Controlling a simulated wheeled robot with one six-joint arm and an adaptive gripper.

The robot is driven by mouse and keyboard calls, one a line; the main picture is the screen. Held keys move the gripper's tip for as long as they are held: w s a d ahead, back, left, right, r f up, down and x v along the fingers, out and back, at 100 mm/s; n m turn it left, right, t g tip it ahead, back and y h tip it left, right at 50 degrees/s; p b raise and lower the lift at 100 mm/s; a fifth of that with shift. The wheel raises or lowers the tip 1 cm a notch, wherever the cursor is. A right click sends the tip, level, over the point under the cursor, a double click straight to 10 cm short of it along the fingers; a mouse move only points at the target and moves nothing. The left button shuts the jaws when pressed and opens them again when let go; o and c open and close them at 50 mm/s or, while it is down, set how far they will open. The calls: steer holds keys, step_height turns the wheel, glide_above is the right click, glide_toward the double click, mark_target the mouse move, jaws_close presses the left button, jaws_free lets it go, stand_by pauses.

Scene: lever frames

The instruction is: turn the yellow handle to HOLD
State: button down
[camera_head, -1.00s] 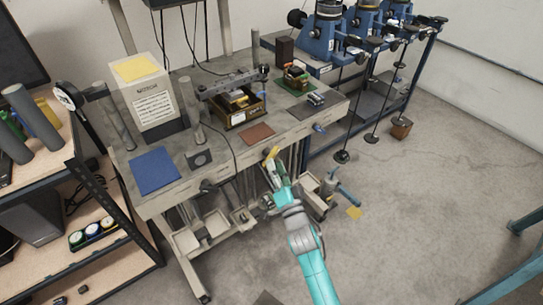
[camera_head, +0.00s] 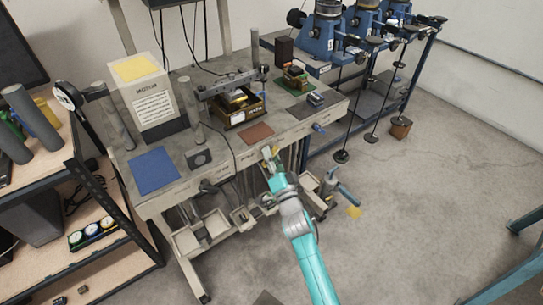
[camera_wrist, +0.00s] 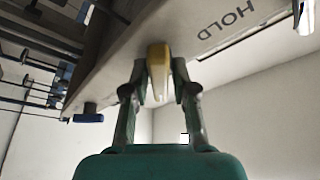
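The yellow handle (camera_wrist: 158,70) sits at the edge of the grey bench, between the two fingers of my gripper (camera_wrist: 160,78). The fingers slant inward and lie close along both sides of it; its free end points toward my palm. The word HOLD (camera_wrist: 225,20) is printed on the grey panel to the right of the handle in the wrist view. In the head view my gripper (camera_head: 270,160) is at the bench's front edge, and only a small yellow bit of the handle (camera_head: 267,152) shows. The handle's pivot is hidden.
A blue knob (camera_wrist: 88,113) sticks out at left in the wrist view. The bench (camera_head: 225,155) carries a blue mat (camera_head: 153,170), a brown mat (camera_head: 256,133) and a boxed fixture. A shelf stands at left; open floor (camera_head: 420,220) lies at right.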

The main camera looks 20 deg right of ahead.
steer(key=shift+n, duration=0.6)
steer(key=n+y, duration=0.1)
steer(key=n, duration=0.1)
steer(key=n+y, duration=0.1)
steer(key=n, duration=0.2)
steer(key=shift+t+y, duration=0.3)
steer(key=shift+t, duration=0.1)
steer(key=n+y, duration=0.1)
steer(key=n, duration=0.2)
steer(key=n+y, duration=0.2)
steer(key=n, duration=0.1)
steer(key=shift+n+g+y, duration=0.3)
steer(key=shift+n, duration=0.1)
steer(key=n+g+y, duration=0.1)
steer(key=n, duration=0.2)
steer(key=n+y, duration=0.2)
steer(key=n, duration=0.1)
steer(key=shift+a+n+g, duration=0.1)
steer(key=shift+n+g, duration=0.3)
steer(key=shift+s+a+n+g+y, duration=0.1)
steer(key=shift+n+g+y, duration=0.4)
steer(key=shift+n, duration=0.85)
steer(key=shift+n+g+y, duration=0.4)
steer(key=shift+n+g, duration=0.1)
steer(key=shift+n, duration=0.85)
steer(key=shift+f+n, duration=0.1)
steer(key=shift+n, duration=0.2)
steer(key=c, duration=1.1)
jaws_free()
